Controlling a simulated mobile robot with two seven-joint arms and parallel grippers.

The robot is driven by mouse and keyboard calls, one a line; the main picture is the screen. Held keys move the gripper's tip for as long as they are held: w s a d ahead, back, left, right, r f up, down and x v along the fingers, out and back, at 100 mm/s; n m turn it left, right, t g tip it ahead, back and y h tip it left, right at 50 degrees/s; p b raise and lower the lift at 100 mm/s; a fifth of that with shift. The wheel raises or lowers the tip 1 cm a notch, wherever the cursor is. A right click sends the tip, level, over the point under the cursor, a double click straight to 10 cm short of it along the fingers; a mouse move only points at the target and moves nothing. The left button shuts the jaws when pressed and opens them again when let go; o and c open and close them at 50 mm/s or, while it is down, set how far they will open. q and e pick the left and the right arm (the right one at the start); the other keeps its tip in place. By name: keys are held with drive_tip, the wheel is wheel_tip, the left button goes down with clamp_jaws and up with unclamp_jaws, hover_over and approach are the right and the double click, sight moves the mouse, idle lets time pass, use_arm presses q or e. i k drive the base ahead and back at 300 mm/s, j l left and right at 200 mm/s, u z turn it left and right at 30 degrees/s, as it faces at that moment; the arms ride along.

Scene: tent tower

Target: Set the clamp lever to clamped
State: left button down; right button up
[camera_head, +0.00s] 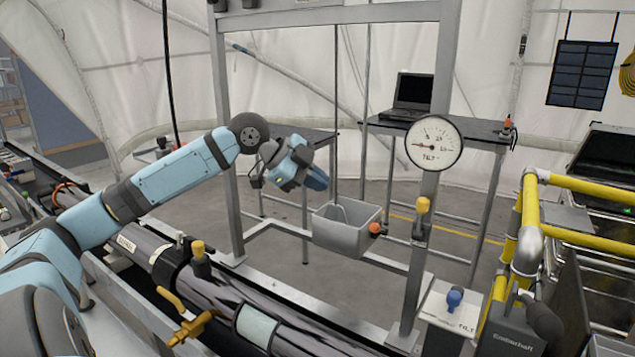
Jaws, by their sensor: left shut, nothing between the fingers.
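I cannot tell for sure which part is the clamp lever. A yellow-knobbed lever (422,205) stands upright on the metal post below the round tilt gauge (433,143). Another yellow knob (198,250) sits on the long grey tube at lower left, and a brass handle (187,318) is on the tube's near side. A blue knob (454,298) rises from a white plate marked TILT. My left gripper (316,180) is shut and empty, in the air left of the post and above the grey bin. It touches none of these. My right gripper is out of view.
A laptop (411,97) stands on a dark table behind. Yellow rails (580,187) and a dark Eberhaft-like labelled unit (507,328) stand at right. Air around my left gripper is free.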

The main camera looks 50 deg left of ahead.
sight(374, 228)
drive_tip(key=k+l, duration=0.35)
drive_tip(key=l, duration=0.15)
drive_tip(key=k+l, duration=0.4)
drive_tip(key=l, duration=0.1)
